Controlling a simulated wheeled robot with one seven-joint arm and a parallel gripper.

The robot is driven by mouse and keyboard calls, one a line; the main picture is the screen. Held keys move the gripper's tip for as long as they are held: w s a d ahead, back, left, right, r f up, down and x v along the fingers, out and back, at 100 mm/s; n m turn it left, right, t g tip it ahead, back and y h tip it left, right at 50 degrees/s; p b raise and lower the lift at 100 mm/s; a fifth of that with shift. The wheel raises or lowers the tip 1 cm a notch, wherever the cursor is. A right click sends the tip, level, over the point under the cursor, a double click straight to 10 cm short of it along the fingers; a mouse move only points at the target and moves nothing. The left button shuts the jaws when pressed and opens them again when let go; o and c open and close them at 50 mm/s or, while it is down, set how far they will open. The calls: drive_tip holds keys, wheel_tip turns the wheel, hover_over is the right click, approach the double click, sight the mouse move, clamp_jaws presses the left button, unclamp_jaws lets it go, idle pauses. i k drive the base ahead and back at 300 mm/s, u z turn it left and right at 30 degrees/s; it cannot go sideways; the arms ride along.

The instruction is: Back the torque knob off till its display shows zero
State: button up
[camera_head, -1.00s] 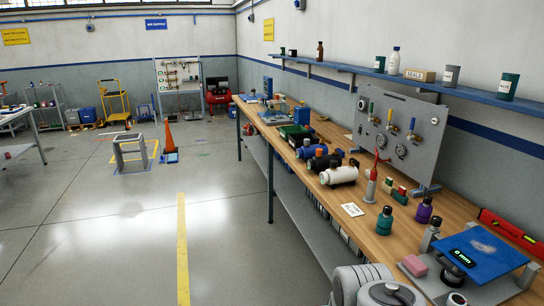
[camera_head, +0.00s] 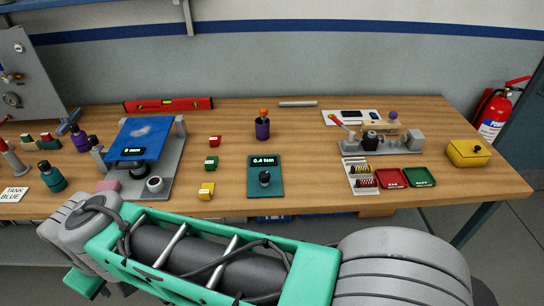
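The torque knob (camera_head: 265,178) is a small dark cylinder on a teal plate (camera_head: 252,190) that lies near the front edge of the wooden bench. Its display (camera_head: 263,161), at the plate's top, has green digits that seem to read 0.4 Nm. The knob stands clear, with nothing touching it. My green and grey arm crosses the bottom of the view, in front of the bench. My gripper is not in view.
Yellow, green and red blocks (camera_head: 207,191) stand left of the plate. A purple bottle (camera_head: 262,126) with an orange top stands behind it. Left is a blue tilted platform (camera_head: 141,137); right are a metal fixture (camera_head: 380,140) and small trays (camera_head: 391,178). A red level (camera_head: 168,104) lies at the back.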

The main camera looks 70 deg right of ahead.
sight(264, 177)
drive_tip(key=z, duration=2.3)
drive_tip(key=k, duration=0.1)
drive_tip(key=u, duration=0.1)
